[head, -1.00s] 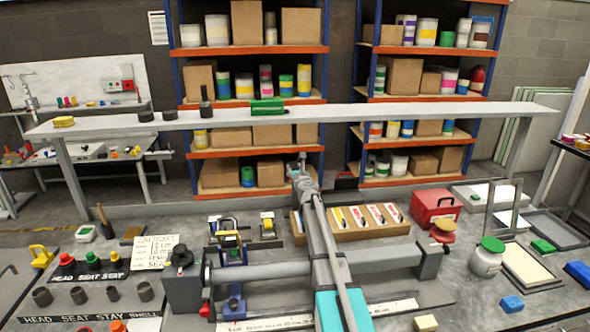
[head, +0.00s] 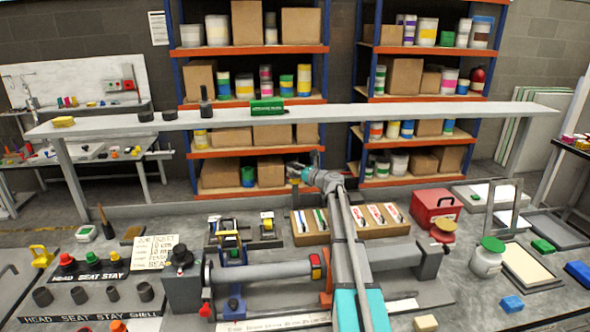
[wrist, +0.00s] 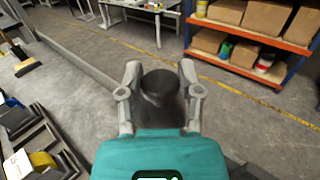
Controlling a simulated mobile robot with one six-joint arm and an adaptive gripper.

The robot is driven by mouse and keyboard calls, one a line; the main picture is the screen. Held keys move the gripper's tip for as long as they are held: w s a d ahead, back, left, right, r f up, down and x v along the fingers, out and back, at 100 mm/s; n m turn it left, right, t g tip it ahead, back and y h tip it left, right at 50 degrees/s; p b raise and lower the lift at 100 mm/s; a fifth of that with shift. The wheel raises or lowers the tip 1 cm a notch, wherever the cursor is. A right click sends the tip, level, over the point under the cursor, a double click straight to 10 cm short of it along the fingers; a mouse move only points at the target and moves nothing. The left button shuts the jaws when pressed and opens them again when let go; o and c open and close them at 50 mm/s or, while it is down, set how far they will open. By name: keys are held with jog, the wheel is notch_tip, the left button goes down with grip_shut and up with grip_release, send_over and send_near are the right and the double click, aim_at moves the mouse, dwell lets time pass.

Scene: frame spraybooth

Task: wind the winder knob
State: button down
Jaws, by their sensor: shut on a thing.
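My gripper (head: 298,172) is up in front of the rear shelf rack, past the back of the bench, in the head view. In the wrist view my gripper (wrist: 161,88) is shut on a dark round thing (wrist: 160,84), with one grey finger on each side. This thing is too small to make out in the head view. A black knob (head: 180,257) sits on the dark block at the left end of the tube fixture (head: 262,270), well away from my gripper. I cannot tell which knob is the winder.
A long raised shelf (head: 350,113) spans the back. A box of coloured packets (head: 310,232) and a red toolbox (head: 436,207) stand on the bench (head: 470,300). A white jar (head: 487,259) is at the right. The wrist view shows open floor (wrist: 85,75) beyond the fingers.

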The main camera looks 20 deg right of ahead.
jog(key=shift+a, duration=0.1)
dwell(0.3)
jog(key=shift+c, duration=1.3)
grip_release()
jog(key=v, duration=1.2)
